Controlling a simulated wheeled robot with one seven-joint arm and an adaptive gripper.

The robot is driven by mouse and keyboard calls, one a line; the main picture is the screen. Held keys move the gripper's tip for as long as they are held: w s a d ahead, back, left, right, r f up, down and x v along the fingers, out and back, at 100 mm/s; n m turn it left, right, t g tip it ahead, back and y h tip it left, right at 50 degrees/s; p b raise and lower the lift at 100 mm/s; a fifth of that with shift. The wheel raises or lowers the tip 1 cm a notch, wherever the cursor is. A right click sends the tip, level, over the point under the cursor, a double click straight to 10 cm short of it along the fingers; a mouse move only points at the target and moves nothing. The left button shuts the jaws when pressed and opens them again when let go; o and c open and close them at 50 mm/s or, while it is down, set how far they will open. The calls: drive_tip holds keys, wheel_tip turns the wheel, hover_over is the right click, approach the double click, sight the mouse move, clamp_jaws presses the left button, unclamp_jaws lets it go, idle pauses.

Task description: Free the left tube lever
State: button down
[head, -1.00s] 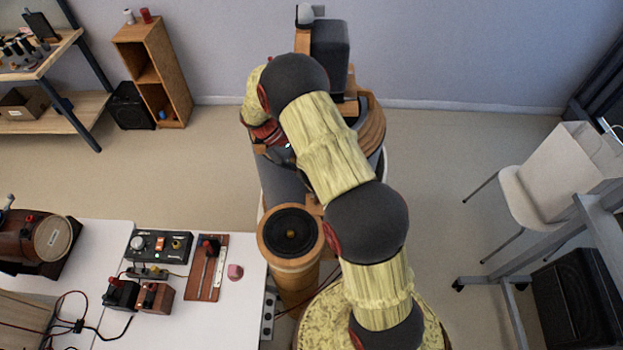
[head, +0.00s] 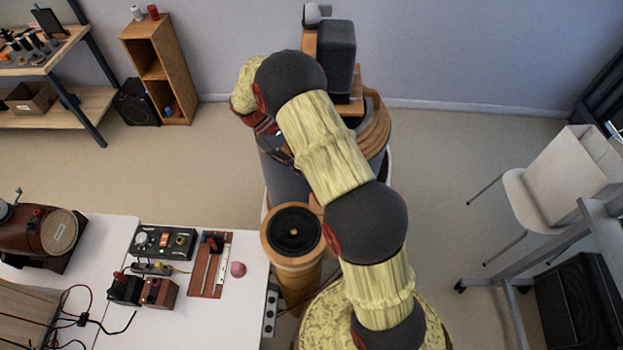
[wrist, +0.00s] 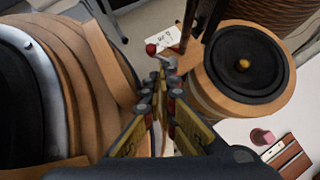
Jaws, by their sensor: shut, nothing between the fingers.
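In the wrist view my gripper (wrist: 159,82) is shut and empty, its fingertips close together. Just beyond the tips is a small grey metal piece (wrist: 169,63); I cannot tell whether they touch. A red ball knob (wrist: 151,49) and a white tag with dark writing (wrist: 166,38) show just past it. Which lever the knob belongs to is unclear. A wooden tube with a black speaker cone (wrist: 245,62) stands right of the tips; it also shows in the head view (head: 293,232). In the head view my arm hides most of the machine and the levers.
A large ringed wooden body (wrist: 85,85) is close on the left of my gripper in the wrist view. A white table (head: 205,320) at lower left carries a control box (head: 163,243) and a lever board (head: 210,265). A white chair (head: 535,195) stands at right.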

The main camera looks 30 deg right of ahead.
drive_tip(key=c, duration=2.6)
unclamp_jaws()
drive_tip(key=v, duration=0.6)
drive_tip(key=shift+o, duration=0.9)
drive_tip(key=shift+s+d+r+m, duration=0.15)
drive_tip(key=shift+d+m, duration=0.1)
drive_tip(key=shift+m, duration=0.05)
drive_tip(key=o, duration=0.4)
drive_tip(key=s+d+m+y+p, duration=0.1)
drive_tip(key=m, duration=0.1)
drive_tip(key=s+d+m+t+y, duration=0.1)
drive_tip(key=d+m+y, duration=0.1)
drive_tip(key=s+d+m+y+p, duration=0.1)
drive_tip(key=s+m, duration=0.1)
drive_tip(key=shift+d+p, duration=0.3)
drive_tip(key=shift+d, duration=0.1)
drive_tip(key=shift+o, duration=1.1)
drive_tip(key=s+d+m+t+y, duration=0.1)
drive_tip(key=m, duration=0.2)
drive_tip(key=s+d+m+t+y+p, duration=0.1)
drive_tip(key=d+m, duration=0.1)
drive_tip(key=m, duration=0.1)
drive_tip(key=s+d+m+t+y+p, duration=0.1)
drive_tip(key=m+t, duration=0.1)
drive_tip(key=m, duration=0.1)
drive_tip(key=shift+s+d+y, duration=0.3)
drive_tip(key=shift+s+y, duration=0.1)
drive_tip(key=shift+m, duration=0.3)
drive_tip(key=shift+x, duration=4)
